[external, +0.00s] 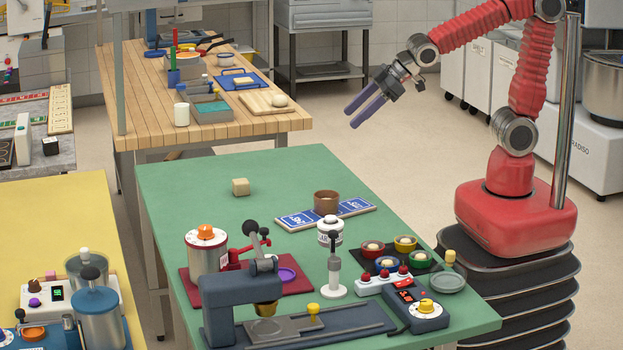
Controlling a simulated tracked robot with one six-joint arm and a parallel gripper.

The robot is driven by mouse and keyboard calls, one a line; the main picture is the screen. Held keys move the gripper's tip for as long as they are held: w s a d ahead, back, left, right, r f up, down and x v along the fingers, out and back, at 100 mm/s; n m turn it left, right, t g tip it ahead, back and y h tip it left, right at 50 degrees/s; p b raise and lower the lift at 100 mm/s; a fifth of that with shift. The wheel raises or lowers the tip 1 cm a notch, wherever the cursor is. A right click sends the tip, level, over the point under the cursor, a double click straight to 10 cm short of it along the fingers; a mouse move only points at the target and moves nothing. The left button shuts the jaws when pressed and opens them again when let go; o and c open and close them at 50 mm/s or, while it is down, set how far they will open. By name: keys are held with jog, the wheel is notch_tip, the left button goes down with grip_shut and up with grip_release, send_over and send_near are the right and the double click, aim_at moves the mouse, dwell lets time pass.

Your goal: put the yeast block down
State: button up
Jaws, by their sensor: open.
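A small beige block (240,187), which looks like the yeast block, sits on the green table (185,190) near its far left part. It rests flat on the bare green top with nothing touching it. My gripper (350,118) is open and empty. Its two purple fingers point down and to the left, in the air above and beyond the far right of the green table. The gripper is well apart from the beige block.
A blue-and-white mat (297,219) with a brown cup (326,201) lies right of the block. A red-and-silver pot (206,250), a grey press (240,305) and several small coloured bowls fill the near part. Green surface around the block is clear.

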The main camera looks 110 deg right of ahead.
jog(key=s+a+g+y, duration=0.1)
jog(key=s+a, duration=0.4)
jog(key=s, duration=0.3)
jog(key=s+a+n+g+y, duration=0.1)
jog(key=s+a, duration=0.5)
jog(key=s, duration=0.3)
jog(key=shift+s+a+r+g+y, duration=0.2)
jog(key=shift+s+r+g+y, duration=0.05)
jog(key=shift+g+y, duration=0.15)
